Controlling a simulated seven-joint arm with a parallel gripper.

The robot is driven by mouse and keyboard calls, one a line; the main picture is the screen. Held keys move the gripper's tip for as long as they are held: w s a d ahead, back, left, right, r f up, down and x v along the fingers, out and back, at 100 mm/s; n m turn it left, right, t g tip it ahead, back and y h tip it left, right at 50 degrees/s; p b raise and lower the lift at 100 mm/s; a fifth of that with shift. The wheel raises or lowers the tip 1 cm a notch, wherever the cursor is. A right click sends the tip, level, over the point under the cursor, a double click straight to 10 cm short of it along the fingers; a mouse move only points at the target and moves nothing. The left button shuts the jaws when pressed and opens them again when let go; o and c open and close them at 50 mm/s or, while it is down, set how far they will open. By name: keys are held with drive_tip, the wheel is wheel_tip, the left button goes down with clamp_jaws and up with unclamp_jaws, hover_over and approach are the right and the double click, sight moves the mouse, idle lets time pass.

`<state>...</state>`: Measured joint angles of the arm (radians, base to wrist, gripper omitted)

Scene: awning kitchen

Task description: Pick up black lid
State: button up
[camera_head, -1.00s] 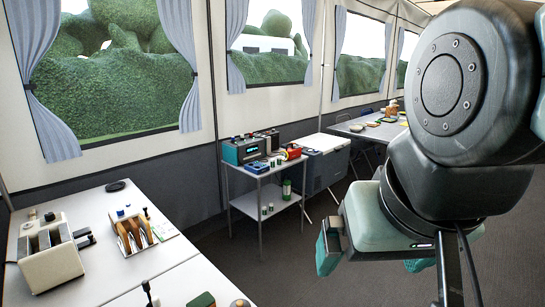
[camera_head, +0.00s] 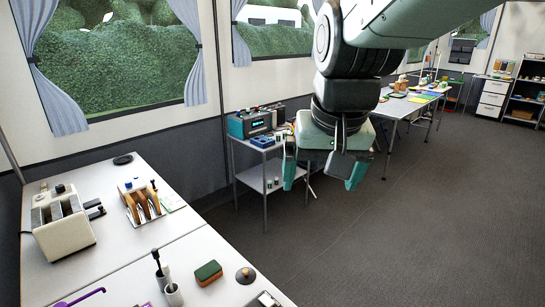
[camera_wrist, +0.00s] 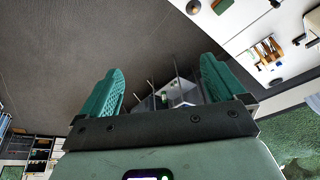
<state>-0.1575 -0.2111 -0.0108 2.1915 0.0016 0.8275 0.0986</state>
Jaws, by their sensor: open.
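A flat, round black lid (camera_head: 122,159) lies on the white table at its far edge, below the window. It also shows in the wrist view as a small dark shape (camera_wrist: 276,82) near the table edge. A second round, dark grey piece with a pale knob (camera_head: 245,275) lies near the table's right edge. I cannot tell for sure which of the two is the named lid. My gripper (camera_head: 323,176) is open and empty, pointing down above the floor, to the right of the table and well apart from both. Its two teal fingers also show in the wrist view (camera_wrist: 161,72).
The white table (camera_head: 190,245) holds a toaster (camera_head: 63,226), a rack with wooden-handled pieces (camera_head: 143,204), a green-and-brown sponge (camera_head: 208,272) and dark-handled items in small cups. A metal cart with devices (camera_head: 262,160) stands behind my gripper. The floor (camera_head: 400,240) at right is clear.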

drive_tip(key=w+a+f+g, duration=0.1)
drive_tip(key=w+a+f, duration=0.5)
drive_tip(key=w+f, duration=0.25)
drive_tip(key=g, duration=0.3)
hover_over(245, 270)
drive_tip(key=shift+h, duration=0.3)
wheel_tip(245, 270, down, 28)
drive_tip(key=shift+d+f, duration=0.1)
drive_tip(key=shift+d, duration=0.05)
drive_tip(key=shift+f, duration=2.85)
drive_tip(key=c, duration=1.1)
